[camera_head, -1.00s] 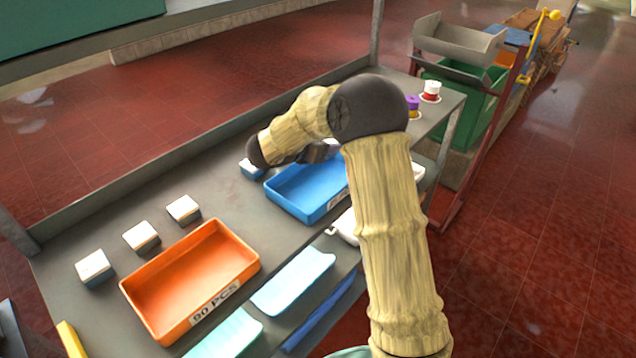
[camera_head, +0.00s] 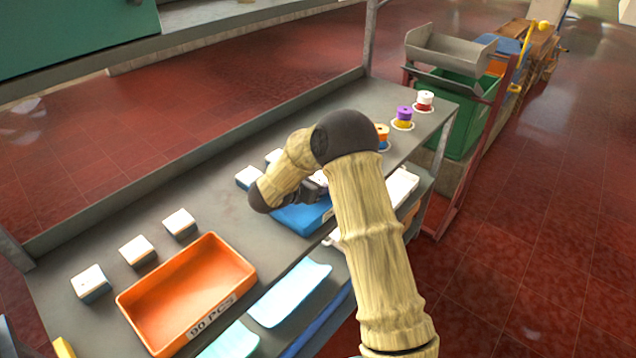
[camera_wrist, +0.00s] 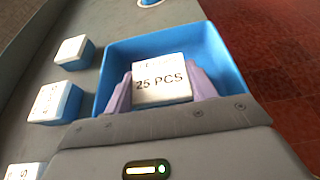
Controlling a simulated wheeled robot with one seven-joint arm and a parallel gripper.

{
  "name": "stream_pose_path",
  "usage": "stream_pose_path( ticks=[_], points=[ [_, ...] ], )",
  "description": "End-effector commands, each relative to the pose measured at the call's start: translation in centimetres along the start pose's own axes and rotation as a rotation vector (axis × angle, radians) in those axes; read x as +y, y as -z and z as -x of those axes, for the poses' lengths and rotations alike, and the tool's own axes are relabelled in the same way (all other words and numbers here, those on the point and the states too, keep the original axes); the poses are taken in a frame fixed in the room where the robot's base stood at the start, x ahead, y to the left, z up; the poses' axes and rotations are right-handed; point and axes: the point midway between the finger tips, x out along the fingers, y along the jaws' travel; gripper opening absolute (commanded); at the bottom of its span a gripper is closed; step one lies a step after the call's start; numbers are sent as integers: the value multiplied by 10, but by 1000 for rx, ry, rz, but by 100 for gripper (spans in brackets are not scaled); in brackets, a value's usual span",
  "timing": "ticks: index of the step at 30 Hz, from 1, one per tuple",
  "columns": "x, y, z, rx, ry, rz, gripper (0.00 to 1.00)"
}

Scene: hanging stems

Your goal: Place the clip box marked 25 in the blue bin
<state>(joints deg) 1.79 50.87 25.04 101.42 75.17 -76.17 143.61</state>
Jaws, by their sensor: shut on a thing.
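The clip box marked "25 PCS" (camera_wrist: 162,82) is white-topped and sits between the fingers of my gripper (camera_wrist: 160,92) in the wrist view. My gripper is shut on it. Behind and around the box in that view is the blue bin (camera_wrist: 212,50), with the box over its inside. I cannot tell whether the box touches the bin's floor. In the head view my arm hides much of the blue bin (camera_head: 296,219), and the held box is hardly visible there.
Other white-topped boxes stand left of the blue bin in the wrist view (camera_wrist: 56,102). An orange bin (camera_head: 190,290) stands nearer on the shelf, with several boxes (camera_head: 137,250) beside it. Coloured spools (camera_head: 403,117) stand at the far end.

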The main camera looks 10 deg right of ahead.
Motion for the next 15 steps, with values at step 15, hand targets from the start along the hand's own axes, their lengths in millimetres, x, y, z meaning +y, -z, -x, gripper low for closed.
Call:
stream_pose_path(
  ticks=[15],
  points=[
    [1, 10, -4, -1, -2, -1, 64]
  ],
)
